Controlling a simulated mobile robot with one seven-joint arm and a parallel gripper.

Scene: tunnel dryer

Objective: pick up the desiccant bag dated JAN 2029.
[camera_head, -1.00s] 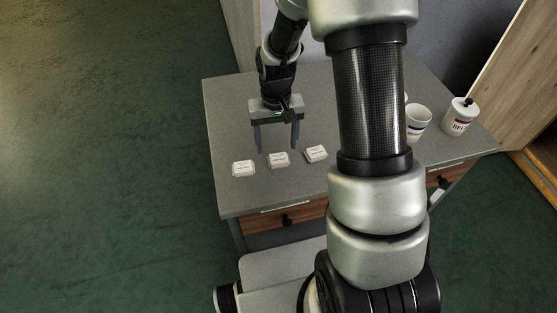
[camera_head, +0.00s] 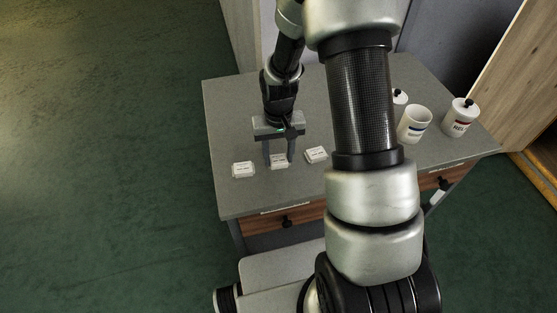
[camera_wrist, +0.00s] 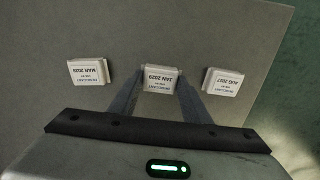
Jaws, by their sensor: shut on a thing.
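The desiccant bag dated JAN 2029 (camera_wrist: 160,78) is a small white packet in the middle of the wrist view, its print upside down there. In the head view it is the middle bag (camera_head: 279,162) of three on the grey table. My gripper (camera_head: 279,160) points down at it, and its fingers are shut on its two sides. The bag still appears at table level. The wrist view also shows my gripper's fingers (camera_wrist: 160,92) around the bag. A bag dated MAR 2028 (camera_wrist: 87,73) lies to the left, and one dated AUG 2027 (camera_wrist: 222,82) to the right.
The two other bags stand close on either side, at left (camera_head: 243,169) and right (camera_head: 316,154) in the head view. The table's left part is clear.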

